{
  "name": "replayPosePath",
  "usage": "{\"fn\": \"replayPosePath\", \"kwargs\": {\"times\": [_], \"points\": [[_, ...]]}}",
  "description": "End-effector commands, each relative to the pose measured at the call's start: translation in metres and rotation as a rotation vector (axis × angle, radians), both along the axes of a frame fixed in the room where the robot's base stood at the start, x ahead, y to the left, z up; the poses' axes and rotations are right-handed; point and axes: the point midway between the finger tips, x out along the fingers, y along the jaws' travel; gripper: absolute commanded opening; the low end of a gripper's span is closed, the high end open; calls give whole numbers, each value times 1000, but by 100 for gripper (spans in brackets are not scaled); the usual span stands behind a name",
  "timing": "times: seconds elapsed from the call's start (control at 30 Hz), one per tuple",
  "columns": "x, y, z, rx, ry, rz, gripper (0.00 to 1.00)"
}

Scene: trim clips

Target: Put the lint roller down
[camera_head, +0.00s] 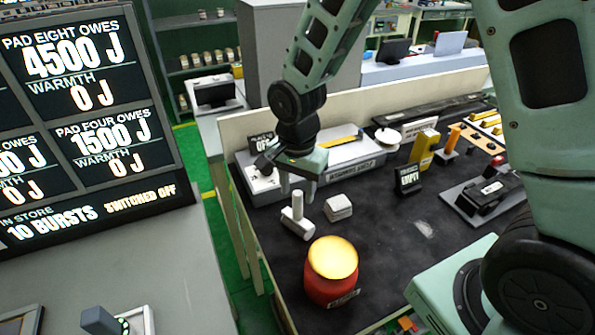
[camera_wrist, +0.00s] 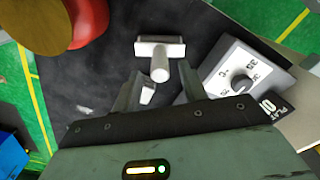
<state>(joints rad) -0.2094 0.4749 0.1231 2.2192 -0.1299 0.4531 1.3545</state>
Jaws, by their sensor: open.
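The lint roller (camera_head: 298,217), a white T-shaped piece with a cylinder and a handle, rests on the dark bench mat. It also shows in the wrist view (camera_wrist: 160,48), just beyond my fingertips with its handle pointing back between them. My gripper (camera_head: 297,188) hangs just above and behind it in the head view. In the wrist view my gripper (camera_wrist: 158,88) has its two fingers apart, and they do not appear clamped on anything. Whether a fingertip touches the handle I cannot tell.
A red canister with a yellow top (camera_head: 332,272) stands in front. A small white block (camera_head: 338,207) sits right of the roller. Behind is a white dial unit (camera_wrist: 240,75). A black sign reading EMPTY (camera_head: 408,179) stands further right. Bare mat lies between the block and sign.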

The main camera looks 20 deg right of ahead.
Motion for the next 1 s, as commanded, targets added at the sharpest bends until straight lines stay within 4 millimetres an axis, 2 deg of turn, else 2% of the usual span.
{"fn": "replayPosePath", "kwargs": {"times": [0.2,0.4,0.5,0.57,0.67,0.8,0.9,1.0], "points": [[1,0,38,1,-4,1,43],[-1,1,55,1,-2,10,43],[-12,9,63,9,-1,95,43],[-26,18,69,18,-1,202,43],[-59,37,80,36,-8,462,43],[-114,56,94,51,-21,888,43],[-149,62,99,52,-31,1160,43],[-176,64,102,48,-36,1374,43]]}}
